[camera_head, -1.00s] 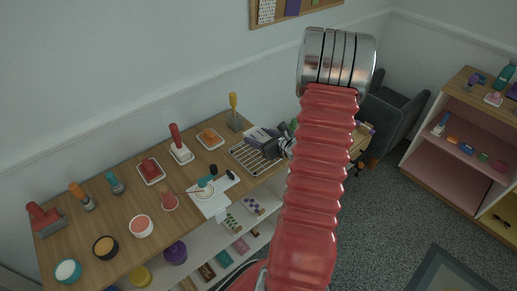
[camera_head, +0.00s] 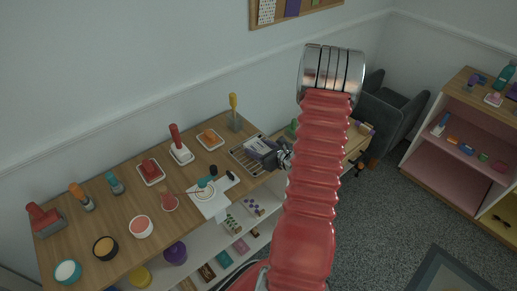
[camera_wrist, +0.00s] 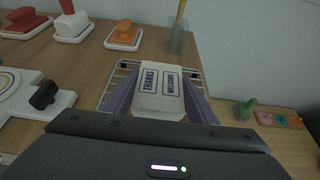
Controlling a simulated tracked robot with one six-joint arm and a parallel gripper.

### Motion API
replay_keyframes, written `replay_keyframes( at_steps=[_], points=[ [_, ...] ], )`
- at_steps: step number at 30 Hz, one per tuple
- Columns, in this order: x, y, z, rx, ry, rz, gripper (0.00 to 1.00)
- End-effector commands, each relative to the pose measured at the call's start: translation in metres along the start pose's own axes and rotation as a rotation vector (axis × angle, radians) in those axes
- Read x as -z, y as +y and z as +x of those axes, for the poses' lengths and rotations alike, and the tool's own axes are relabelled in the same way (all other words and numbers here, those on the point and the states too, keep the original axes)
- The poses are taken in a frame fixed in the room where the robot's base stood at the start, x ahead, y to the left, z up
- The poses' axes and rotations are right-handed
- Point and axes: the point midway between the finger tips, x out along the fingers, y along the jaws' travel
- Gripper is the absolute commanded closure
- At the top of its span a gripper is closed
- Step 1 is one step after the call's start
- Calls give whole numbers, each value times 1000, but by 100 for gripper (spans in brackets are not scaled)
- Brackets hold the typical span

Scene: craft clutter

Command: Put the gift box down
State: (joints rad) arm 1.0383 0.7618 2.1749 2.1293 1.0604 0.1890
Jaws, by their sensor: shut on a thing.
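The gift box (camera_wrist: 160,90) is a white box with dark blue printed panels reading "THANKS" and "WELCOME". It also shows small in the head view (camera_head: 257,145). My gripper (camera_wrist: 160,102) is shut on it, with a purple finger on each side of the box. The box is over a wire rack (camera_wrist: 117,84) at the right end of the wooden table; the rack also shows in the head view (camera_head: 246,163). I cannot tell whether the box touches the rack. The underside of the box is hidden.
A clear holder with a yellow-handled tool (camera_head: 234,113) stands behind the rack. An orange stamp on a white tray (camera_head: 210,139) and a white board with a dark knob (camera_wrist: 36,98) lie to the left. A lower wooden surface with a green stamp (camera_wrist: 245,108) is to the right.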

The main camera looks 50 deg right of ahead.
Motion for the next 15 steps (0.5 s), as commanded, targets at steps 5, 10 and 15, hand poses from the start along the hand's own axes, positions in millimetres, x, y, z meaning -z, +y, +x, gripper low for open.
replay_keyframes(
  at_steps=[5,10,15],
  points=[
    [2,-1,0,2,-1,-1,69],
    [2,0,0,1,-1,0,69],
    [4,0,1,1,-1,-1,41]
  ],
)
